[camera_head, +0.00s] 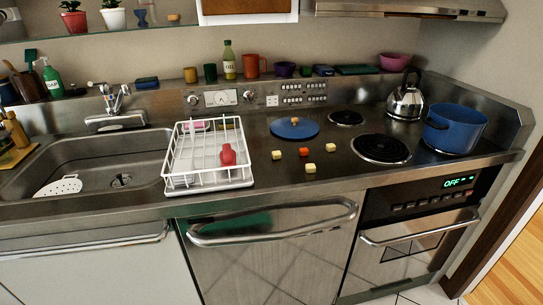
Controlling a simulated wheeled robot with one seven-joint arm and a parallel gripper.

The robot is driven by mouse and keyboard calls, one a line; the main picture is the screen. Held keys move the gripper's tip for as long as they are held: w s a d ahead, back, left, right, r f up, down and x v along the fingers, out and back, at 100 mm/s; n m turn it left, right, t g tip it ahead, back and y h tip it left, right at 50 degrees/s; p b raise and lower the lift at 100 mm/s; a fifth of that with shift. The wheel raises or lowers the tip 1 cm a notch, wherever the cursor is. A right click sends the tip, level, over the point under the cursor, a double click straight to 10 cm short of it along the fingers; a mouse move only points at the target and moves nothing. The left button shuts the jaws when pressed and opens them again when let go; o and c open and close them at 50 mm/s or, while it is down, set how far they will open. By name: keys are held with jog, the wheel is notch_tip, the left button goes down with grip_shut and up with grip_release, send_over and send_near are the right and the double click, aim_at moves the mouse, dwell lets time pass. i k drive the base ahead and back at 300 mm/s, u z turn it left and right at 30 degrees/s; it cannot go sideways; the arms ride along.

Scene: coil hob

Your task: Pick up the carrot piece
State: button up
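The carrot piece (304,151) looks like a small orange-red cube. It lies on the steel counter between the dish rack and the front coil burner. Three pale yellow cubes lie apart from it: one to its left (276,155), one to its right (330,147) and one in front (310,168). Nothing covers the carrot piece. My gripper is not in view.
A blue lid (294,128) lies just behind the cubes. A white dish rack (180,181) holding a red item (227,154) stands left. Coil burners (381,149), a kettle (405,100) and a blue pot (453,129) are right. The counter around the cubes is bare.

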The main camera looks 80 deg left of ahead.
aim_at(303, 152)
jog(key=z, duration=0.05)
jog(key=k, duration=1.6)
jog(key=u, duration=1.95)
jog(key=i, duration=1.5)
